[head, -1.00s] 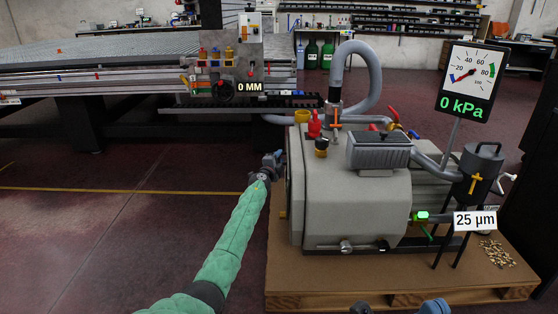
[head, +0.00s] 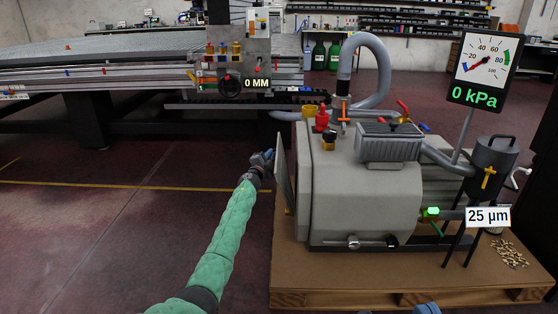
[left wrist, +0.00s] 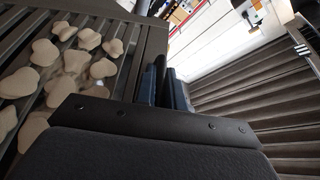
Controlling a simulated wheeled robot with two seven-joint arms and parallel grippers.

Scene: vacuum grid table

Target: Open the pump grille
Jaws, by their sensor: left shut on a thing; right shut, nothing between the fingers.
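The pump (head: 362,205) is a grey rounded machine on a wooden pallet. Its grille (head: 284,172) is a thin panel at the pump's left end, standing at an angle with a gap between it and the body. My left gripper (head: 268,158) is shut on the grille's outer edge. In the left wrist view the dark blue fingers (left wrist: 164,88) close at a dark edge beside a slatted face (left wrist: 72,70) with pale flakes on it. Only a small blue-grey piece of my right gripper (head: 426,308) shows at the bottom edge; its fingertips are hidden.
The pallet (head: 400,285) carries the pump, a filter canister (head: 494,160), a gauge (head: 482,70) reading 0 kPa and spilled chips (head: 508,253). A long grid table (head: 130,75) stands behind. The floor left of the pump is clear.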

